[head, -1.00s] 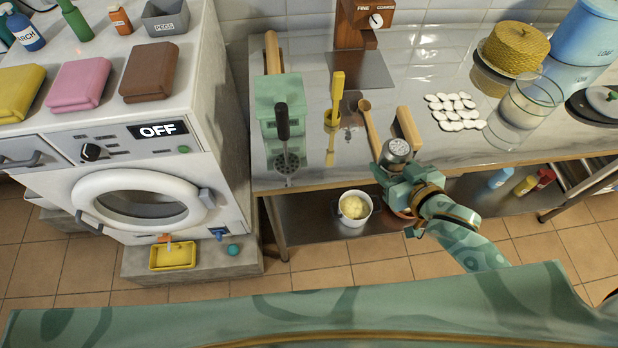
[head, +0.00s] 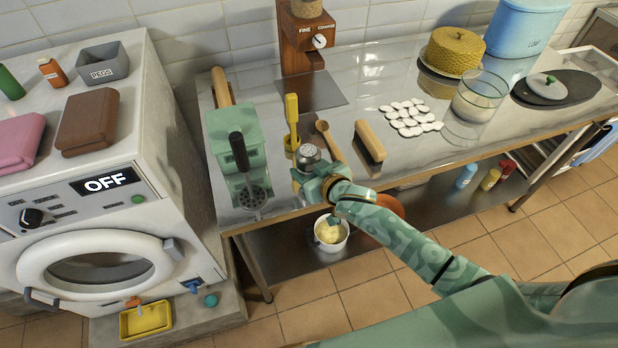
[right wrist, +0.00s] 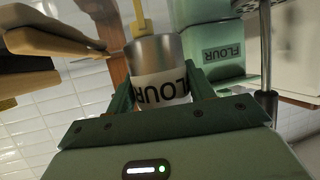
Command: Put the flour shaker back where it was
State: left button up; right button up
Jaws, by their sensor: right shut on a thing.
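The flour shaker (head: 308,154) is a small metal cylinder with a perforated top. In the right wrist view the shaker (right wrist: 160,78) shows a white label reading FLOUR, upside down in that picture. My right gripper (head: 316,176) is shut on it near the counter's front edge, in front of a yellow-handled tool. Whether the shaker's base touches the counter is hidden. A green stand (head: 236,150) on the counter's left end also carries a FLOUR label in the right wrist view (right wrist: 222,55). My left gripper is not in view.
A wooden spoon (head: 331,143) and a brush (head: 370,146) lie right of the shaker. White pieces (head: 410,117) and a glass jar (head: 478,100) stand farther right. A white pot (head: 330,235) sits on the shelf below. A washing machine (head: 110,200) stands left.

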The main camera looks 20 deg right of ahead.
jog(key=shift+f+b, duration=0.45)
jog(key=shift+f, duration=1)
jog(key=shift+f, duration=0.15)
jog(key=o, duration=1)
jog(key=shift+o, duration=0.2)
jog(key=shift+s, duration=0.1)
